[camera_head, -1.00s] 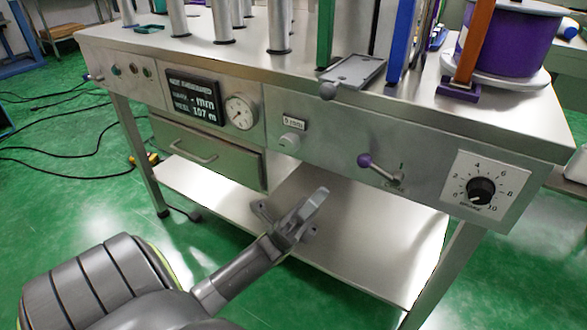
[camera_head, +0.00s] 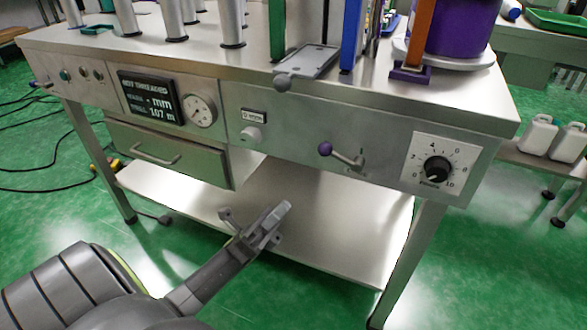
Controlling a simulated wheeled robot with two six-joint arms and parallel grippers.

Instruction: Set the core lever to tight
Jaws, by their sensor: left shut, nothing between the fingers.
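The lever with a purple ball knob (camera_head: 325,149) is on the steel front panel, right of centre. Its silver arm runs from the knob down and right to a pivot; the small marking beside the pivot is too small to read. My left gripper (camera_head: 282,211) is shut and empty. It is in front of the bench, lower in the picture than the lever, to the left of it and clearly apart from it. My right gripper is out of view.
The panel also bears a dark display (camera_head: 149,97), a round gauge (camera_head: 199,110), a small round knob (camera_head: 251,135) and a numbered dial (camera_head: 437,169). A drawer (camera_head: 168,154) and a lower shelf (camera_head: 330,230) are beneath. A purple spool (camera_head: 457,28) stands on top.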

